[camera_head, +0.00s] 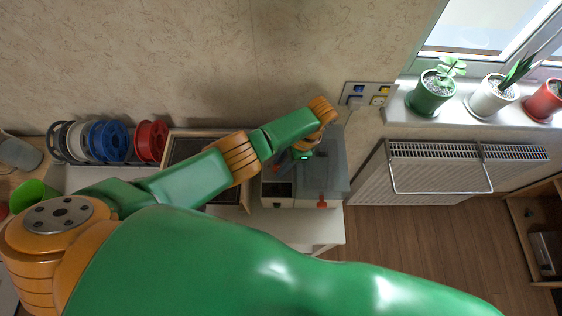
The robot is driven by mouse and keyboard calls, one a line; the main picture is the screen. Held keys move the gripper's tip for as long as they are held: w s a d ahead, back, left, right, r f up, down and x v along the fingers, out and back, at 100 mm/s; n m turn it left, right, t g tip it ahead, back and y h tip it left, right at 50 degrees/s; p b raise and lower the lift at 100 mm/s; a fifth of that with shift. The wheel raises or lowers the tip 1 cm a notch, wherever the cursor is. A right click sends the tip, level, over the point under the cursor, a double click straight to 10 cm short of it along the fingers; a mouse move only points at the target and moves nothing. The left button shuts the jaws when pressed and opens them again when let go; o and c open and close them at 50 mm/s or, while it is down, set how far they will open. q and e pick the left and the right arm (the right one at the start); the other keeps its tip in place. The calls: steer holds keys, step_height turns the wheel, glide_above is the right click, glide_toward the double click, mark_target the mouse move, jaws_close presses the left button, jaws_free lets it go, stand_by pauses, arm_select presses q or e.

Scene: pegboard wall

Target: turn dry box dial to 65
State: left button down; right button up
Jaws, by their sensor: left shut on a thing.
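The dry box seems to be the grey, partly see-through box (337,172) on the white bench, below the wall sockets. My left arm reaches across the bench to it. My left gripper (304,154) is small and dark, with a green light, and sits at the box's left part. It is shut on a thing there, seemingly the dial. The wrist and jaws cover the dial, so neither its pointer nor its number can be read. My right gripper is not in view.
Several filament spools (109,141) stand at the left by a green cup (33,195). A white unit with a dark top (277,190) is beside the dry box. A radiator (440,170) and potted plants (431,96) are to the right. Open floor lies below the radiator.

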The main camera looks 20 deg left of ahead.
arm_select(q)
steer(key=c, duration=0.6)
jaws_free()
steer(key=v, duration=0.7)
steer(key=shift+b, duration=0.4)
